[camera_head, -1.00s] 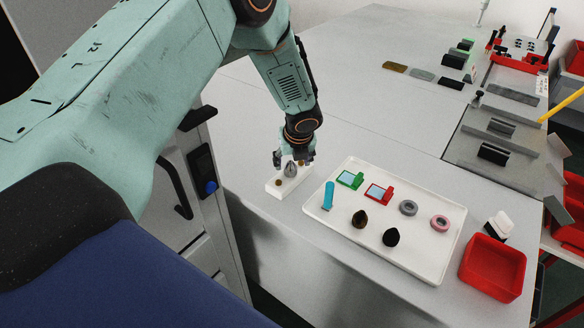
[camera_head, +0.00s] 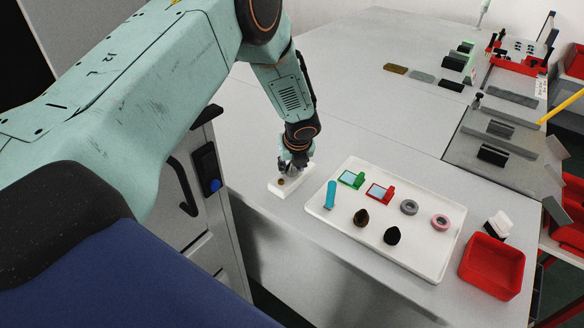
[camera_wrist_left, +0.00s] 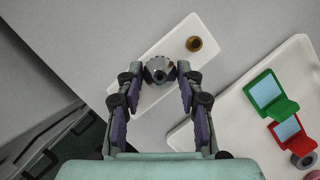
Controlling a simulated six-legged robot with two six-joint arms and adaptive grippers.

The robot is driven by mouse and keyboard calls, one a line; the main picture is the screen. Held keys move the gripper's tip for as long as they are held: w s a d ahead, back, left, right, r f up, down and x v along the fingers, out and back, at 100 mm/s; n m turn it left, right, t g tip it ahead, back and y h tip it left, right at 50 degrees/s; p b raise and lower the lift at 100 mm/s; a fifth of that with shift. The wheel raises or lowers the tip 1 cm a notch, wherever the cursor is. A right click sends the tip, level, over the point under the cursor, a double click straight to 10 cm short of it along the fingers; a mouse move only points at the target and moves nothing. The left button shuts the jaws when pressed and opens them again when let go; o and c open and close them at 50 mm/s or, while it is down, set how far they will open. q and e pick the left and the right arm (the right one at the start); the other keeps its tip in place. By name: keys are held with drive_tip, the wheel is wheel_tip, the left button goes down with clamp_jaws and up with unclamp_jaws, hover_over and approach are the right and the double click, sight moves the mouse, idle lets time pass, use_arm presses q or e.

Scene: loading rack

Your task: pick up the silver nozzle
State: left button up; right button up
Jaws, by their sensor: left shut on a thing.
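The silver nozzle (camera_wrist_left: 158,70) sits between the fingertips of my left gripper (camera_wrist_left: 155,76) in the left wrist view, with both fingers against its sides. In the head view my left gripper (camera_head: 294,163) is over the small white block (camera_head: 290,190), and the silver nozzle (camera_head: 289,169) is partly hidden by the fingers. The white block also shows beneath the nozzle in the left wrist view (camera_wrist_left: 177,53). I cannot tell clearly how far the nozzle is above the block. My right gripper is not in view.
A brass piece (camera_wrist_left: 194,44) is on the white block beside the nozzle. A white tray (camera_head: 420,262) with several small parts stands to the right. A red bin (camera_head: 492,268) is beyond it.

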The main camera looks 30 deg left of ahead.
use_arm(q)
drive_tip(key=shift+w+d+f, duration=0.1)
drive_tip(key=shift+w, duration=0.05)
drive_tip(key=shift+c, duration=1.3)
wheel_tip(320, 180, up, 10)
drive_tip(key=shift+f, duration=0.15)
drive_tip(key=shift+r, duration=0.3)
wheel_tip(320, 180, up, 4)
drive_tip(key=p, duration=0.5)
drive_tip(key=shift+f, duration=0.15)
